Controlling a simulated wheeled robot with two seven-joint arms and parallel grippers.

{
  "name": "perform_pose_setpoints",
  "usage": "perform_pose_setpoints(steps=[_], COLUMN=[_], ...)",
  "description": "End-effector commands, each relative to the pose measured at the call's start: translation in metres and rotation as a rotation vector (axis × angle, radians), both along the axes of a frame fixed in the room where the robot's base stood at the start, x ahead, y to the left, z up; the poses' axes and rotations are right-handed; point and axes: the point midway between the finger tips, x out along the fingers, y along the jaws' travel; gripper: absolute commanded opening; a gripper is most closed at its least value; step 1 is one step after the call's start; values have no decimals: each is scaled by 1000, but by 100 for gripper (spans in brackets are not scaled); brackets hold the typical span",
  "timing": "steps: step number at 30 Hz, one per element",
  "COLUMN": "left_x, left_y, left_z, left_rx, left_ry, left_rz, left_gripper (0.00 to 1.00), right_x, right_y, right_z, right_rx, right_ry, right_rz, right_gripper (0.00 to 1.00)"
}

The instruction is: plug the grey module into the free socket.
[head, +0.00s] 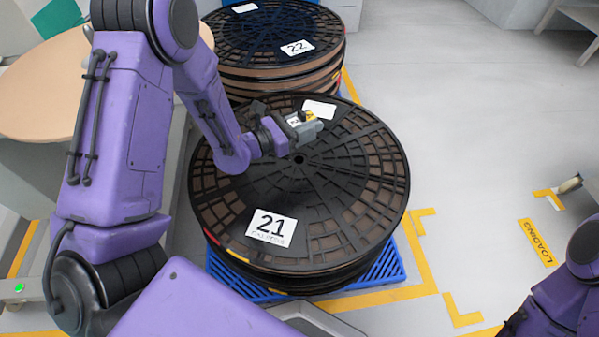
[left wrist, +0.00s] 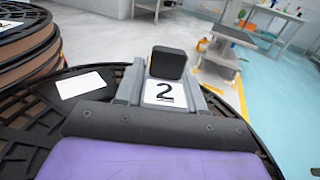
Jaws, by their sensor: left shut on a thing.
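My left gripper (head: 298,129) is over the top of the reel stack labelled 21 (head: 335,215). It is shut on the grey module (head: 313,131), a small block with a white label and a yellow patch. In the left wrist view, a white label with a 2 (left wrist: 165,94) lies between grey side pieces, with a black block (left wrist: 167,63) just beyond it. I cannot tell how much of this is module and how much gripper. No socket can be made out in either view. Part of my right arm shows at the lower right; its gripper is out of view.
The reel stack stands on a blue pallet (head: 388,268). Another stack labelled 22 (head: 275,40) is behind it. A round tan tabletop (head: 45,90) is at left. A cart (left wrist: 222,52) stands farther off. Grey floor (head: 460,120) at right is mostly clear.

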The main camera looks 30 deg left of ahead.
Motion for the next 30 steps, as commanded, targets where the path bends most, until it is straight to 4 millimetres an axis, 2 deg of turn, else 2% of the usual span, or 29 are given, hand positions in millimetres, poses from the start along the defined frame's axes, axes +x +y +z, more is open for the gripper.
perform_pose_setpoints(steps=[7, 13, 18, 29, 30], left_x=[1, 1, 1, 1, 1], left_y=[1, 1, 1, 1, 1], left_z=[-53, -75, -104, -106, -105], left_rx=[-1, -1, -1, -1, -1], left_ry=[3, 1, 1, 0, 0], left_rz=[-8, -8, -7, -6, -6], left_gripper=[3, 3, 3, 3, 51], right_x=[0, 0, -1, -2, -2], right_y=[0, 0, 1, 1, 1], right_z=[-33, -43, -59, -56, -56], right_rx=[0, 0, 3, 3, 3], right_ry=[0, 0, 2, 1, 1], right_rz=[0, 0, -1, -2, -2], right_gripper=[43, 43, 43, 43, 43])
